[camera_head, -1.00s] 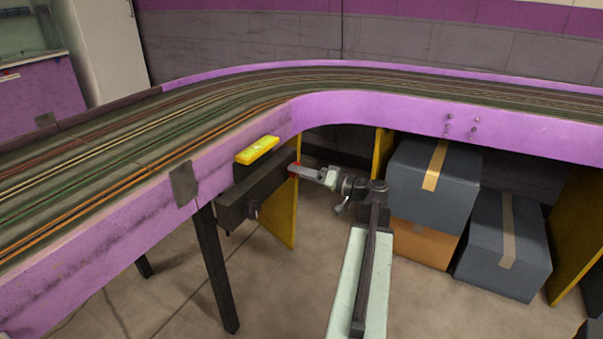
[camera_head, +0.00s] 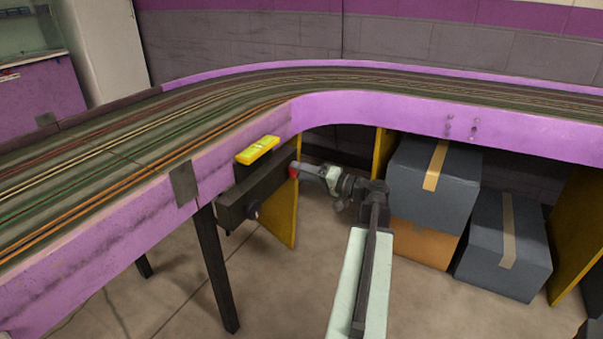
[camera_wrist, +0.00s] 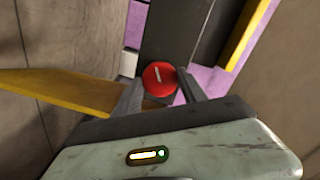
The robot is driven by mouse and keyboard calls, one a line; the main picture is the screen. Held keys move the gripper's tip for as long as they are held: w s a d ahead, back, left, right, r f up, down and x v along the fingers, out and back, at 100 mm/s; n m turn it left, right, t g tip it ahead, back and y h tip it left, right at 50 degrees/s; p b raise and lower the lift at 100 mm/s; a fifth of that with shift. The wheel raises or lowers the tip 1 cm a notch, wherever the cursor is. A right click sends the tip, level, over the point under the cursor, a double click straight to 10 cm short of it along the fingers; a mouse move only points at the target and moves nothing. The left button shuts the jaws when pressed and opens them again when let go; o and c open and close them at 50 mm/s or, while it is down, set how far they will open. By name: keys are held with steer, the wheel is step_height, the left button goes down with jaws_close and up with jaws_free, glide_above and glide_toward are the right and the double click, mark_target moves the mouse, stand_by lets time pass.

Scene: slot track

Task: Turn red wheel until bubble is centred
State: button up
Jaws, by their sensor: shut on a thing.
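The red wheel (camera_wrist: 159,78) shows in the wrist view as a round red knob with a pale mark on its face. It sits on the end of a dark bar and also shows small in the head view (camera_head: 293,171). My gripper (camera_wrist: 160,92) is shut on the wheel, one finger on each side of it; it reaches the wheel from the right in the head view (camera_head: 300,170). A yellow level (camera_head: 257,150) lies on the dark bar (camera_head: 250,193) beside the track wall. Its bubble is too small to make out.
The purple track wall (camera_head: 400,112) curves behind and above my gripper. A yellow panel (camera_head: 283,222) stands below the bar, with a dark leg (camera_head: 216,270) to its left. Dark boxes (camera_head: 433,185) stand at the right under the track. The floor in front is clear.

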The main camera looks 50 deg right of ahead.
steer(key=o, duration=1.4)
steer(key=shift+s, duration=0.15)
steer(key=v, duration=0.7)
steer(key=shift+s+d, duration=0.1)
steer(key=shift+s, duration=0.2)
